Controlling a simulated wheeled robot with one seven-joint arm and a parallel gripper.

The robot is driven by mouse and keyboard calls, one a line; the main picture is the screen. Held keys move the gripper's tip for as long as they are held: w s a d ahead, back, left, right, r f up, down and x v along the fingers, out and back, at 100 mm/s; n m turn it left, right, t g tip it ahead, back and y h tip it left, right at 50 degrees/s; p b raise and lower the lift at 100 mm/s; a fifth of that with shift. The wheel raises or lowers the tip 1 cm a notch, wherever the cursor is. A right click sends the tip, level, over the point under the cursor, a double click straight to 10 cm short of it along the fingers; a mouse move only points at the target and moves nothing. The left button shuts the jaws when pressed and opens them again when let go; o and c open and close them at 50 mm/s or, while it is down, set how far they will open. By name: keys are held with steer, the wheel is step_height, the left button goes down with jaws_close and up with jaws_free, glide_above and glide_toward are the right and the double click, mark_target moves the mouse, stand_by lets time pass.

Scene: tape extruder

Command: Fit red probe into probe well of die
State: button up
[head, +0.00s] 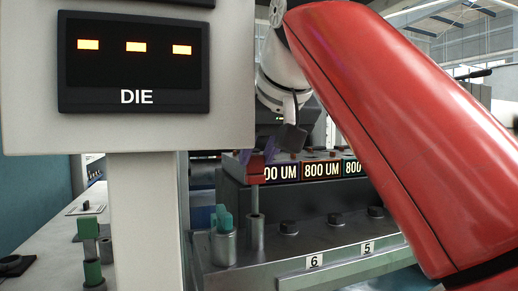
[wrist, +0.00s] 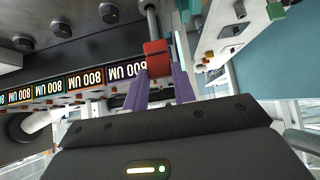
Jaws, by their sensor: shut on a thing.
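The red probe (head: 256,172) has a red handle and a thin metal stem pointing down. It also shows in the wrist view (wrist: 157,58). My gripper (head: 257,158) is shut on the red handle with its purple fingers, which show in the wrist view (wrist: 160,85). The stem appears upright, over or in a grey metal tube (head: 255,232) on the die (head: 330,235). The tube's mouth is too small to tell how deep the tip is. A teal-handled probe (head: 222,219) stands in a wider metal cylinder to the left.
A screen labelled DIE (head: 133,62) shows three orange dashes and stands on a pale post at the left. Several bolts and number tags 6 (head: 314,262) and 5 line the die. Displays reading 800 UM (head: 321,170) stand behind. A green-handled item (head: 90,250) is at the left.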

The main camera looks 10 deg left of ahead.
mark_target(258, 184)
steer(key=shift+f+b, duration=2.05)
steer(key=shift+f, duration=0.55)
steer(key=o, duration=1)
steer(key=shift+r, duration=0.2)
